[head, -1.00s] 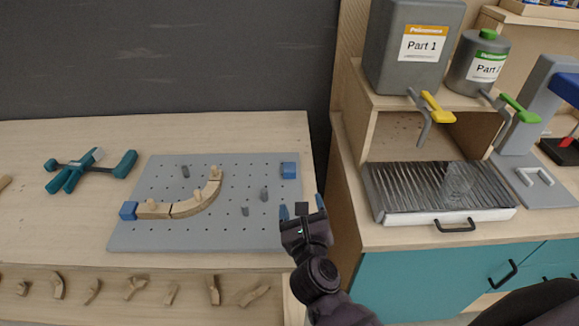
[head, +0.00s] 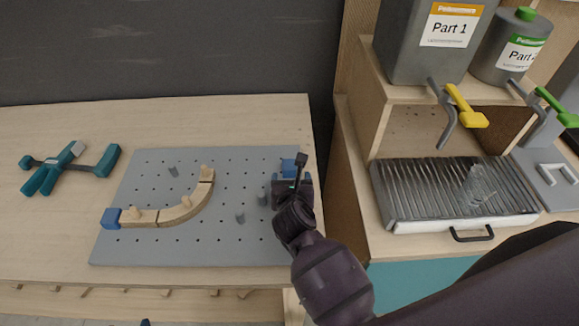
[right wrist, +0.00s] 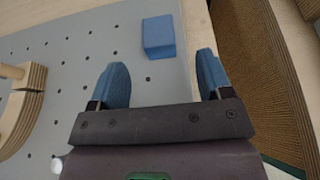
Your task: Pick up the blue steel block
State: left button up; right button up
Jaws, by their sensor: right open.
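A blue block (head: 289,167) sits at the far right corner of the grey pegboard (head: 150,249), partly hidden by my right gripper in the head view. In the right wrist view the block (right wrist: 159,37) lies beyond the fingertips, roughly in line with the gap between them and apart from them. My right gripper (head: 291,179) is open and empty; its two blue fingers show in the right wrist view (right wrist: 162,72). A second blue block (head: 111,217) is at the left end of the curved wooden strip. My left gripper is not in view.
The curved wooden strip (head: 180,209) and several grey pegs (head: 240,217) are on the pegboard. A teal clamp (head: 67,166) lies at the left of the table. A cabinet with a ridged metal tray (head: 440,190) and two containers stands to the right, past a gap.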

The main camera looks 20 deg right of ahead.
aim_at(290, 167)
jog(key=shift+p+x, duration=0.3)
jog(key=shift+x, duration=2.6)
jog(key=shift+a+r, duration=0.1)
jog(key=shift+c, duration=0.3)
jog(key=c, duration=1.2)
